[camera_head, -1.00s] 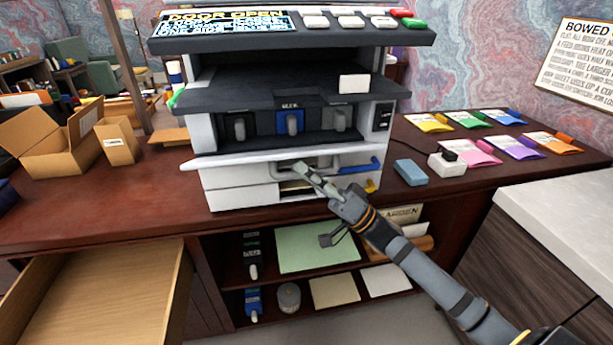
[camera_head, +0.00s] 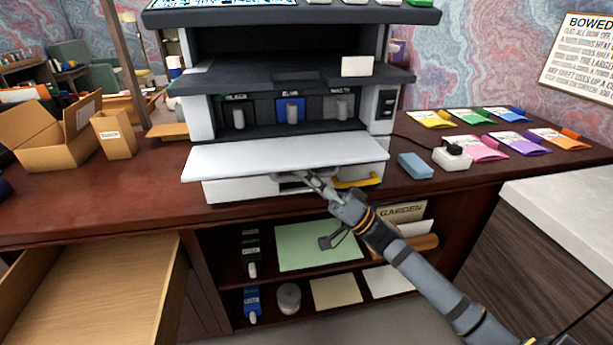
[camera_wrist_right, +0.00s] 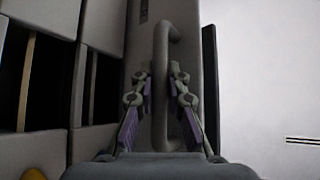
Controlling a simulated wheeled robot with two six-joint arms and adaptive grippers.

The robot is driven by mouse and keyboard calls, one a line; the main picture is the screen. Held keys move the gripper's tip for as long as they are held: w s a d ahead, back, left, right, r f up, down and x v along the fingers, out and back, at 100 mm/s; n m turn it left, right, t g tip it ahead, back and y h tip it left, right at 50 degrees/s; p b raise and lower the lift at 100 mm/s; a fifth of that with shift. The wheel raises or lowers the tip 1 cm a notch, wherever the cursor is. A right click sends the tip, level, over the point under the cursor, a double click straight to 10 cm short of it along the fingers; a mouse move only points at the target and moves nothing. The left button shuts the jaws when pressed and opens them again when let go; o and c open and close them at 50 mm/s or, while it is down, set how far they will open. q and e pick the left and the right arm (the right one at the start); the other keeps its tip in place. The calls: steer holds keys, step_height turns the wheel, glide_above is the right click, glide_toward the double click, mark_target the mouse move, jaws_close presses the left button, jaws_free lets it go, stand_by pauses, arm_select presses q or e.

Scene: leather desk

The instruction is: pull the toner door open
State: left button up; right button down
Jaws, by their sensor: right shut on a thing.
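The copier's toner door (camera_head: 285,155) is a white panel below the toner bay, folded down and lying nearly flat out toward me. Above it the bay is exposed, with a black (camera_head: 238,115), a blue (camera_head: 291,112) and a grey (camera_head: 342,109) cartridge front. My right gripper (camera_head: 308,181) is at the door's front edge, its fingers shut on the door's grey handle. In the right wrist view the handle (camera_wrist_right: 162,85) runs between the two fingers (camera_wrist_right: 160,110). My left gripper is out of view.
A yellow handle (camera_head: 358,181) sits under the door's right side. A blue block (camera_head: 415,166) and a white box (camera_head: 453,159) lie right of the copier, before several coloured packets. An open drawer (camera_head: 90,300) juts out at lower left.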

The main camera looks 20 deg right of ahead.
steer(key=c, duration=1.6)
jaws_free()
steer(key=shift+w, duration=0.1)
steer(key=shift+s+d+f, duration=0.2)
steer(key=shift+s+f, duration=0.1)
steer(key=shift+f, duration=0.05)
steer(key=v, duration=0.6)
steer(key=shift+s+d+f, duration=0.1)
steer(key=shift+s+d, duration=0.05)
steer(key=shift+d, duration=0.15)
